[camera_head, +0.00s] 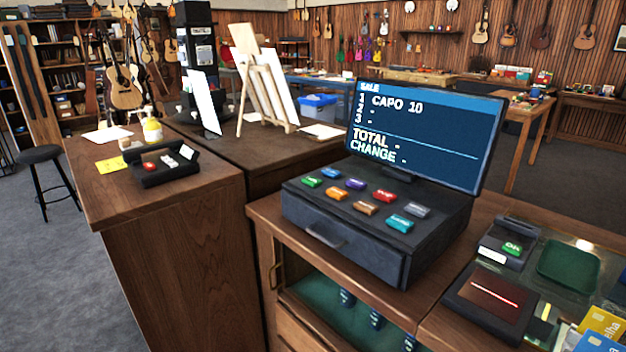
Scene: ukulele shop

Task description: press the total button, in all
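A dark cash register (345,243) stands on the wooden counter, its drawer shut. Neither gripper is in view.
Right of the register are a card reader with a green OK button (512,248), a dark pad with a red line (495,300) and a green tray (568,264). A small black device (160,165) and a pump bottle (152,130) stand on the left counter.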

